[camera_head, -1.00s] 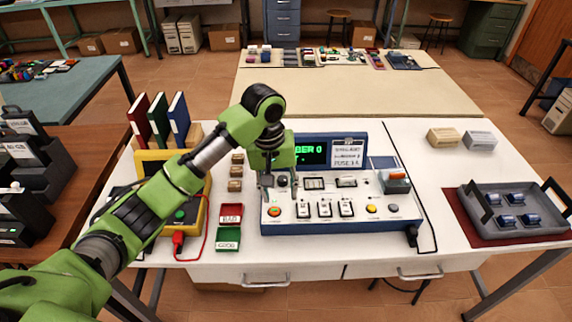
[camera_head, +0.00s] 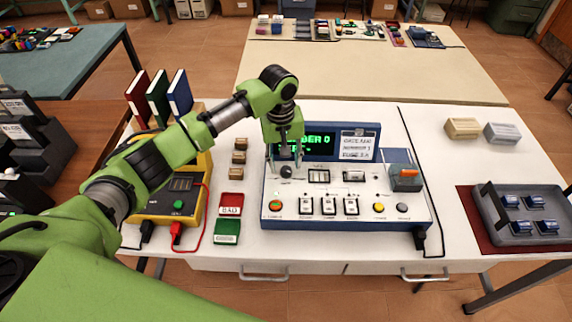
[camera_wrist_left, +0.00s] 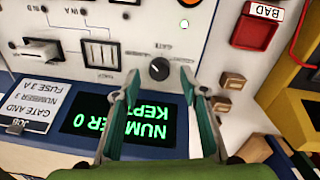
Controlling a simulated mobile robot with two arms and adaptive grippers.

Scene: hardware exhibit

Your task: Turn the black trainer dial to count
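The black trainer dial (camera_head: 286,171) sits at the upper left of the trainer panel (camera_head: 335,214). In the left wrist view the dial (camera_wrist_left: 159,69) is round and black, with the label "GATE" beside it. The green display (camera_head: 318,143) reads "NUMBER 0" with a partly hidden line below; in the left wrist view the display (camera_wrist_left: 85,122) shows "KEPT" there. My left gripper (camera_head: 285,160) is open and empty, just above and behind the dial, its fingers apart and not touching it. The fingers (camera_wrist_left: 159,82) also show in the left wrist view. My right gripper is out of view.
A card (camera_head: 358,146) reads "GATE AND NUMBER 3 FUSE 3 A". Switches and buttons line the panel front. Left stand small wooden blocks (camera_head: 239,158), BAD (camera_head: 230,205) and GOOD trays, and a yellow meter (camera_head: 150,207). A grey tray (camera_head: 483,207) is at right.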

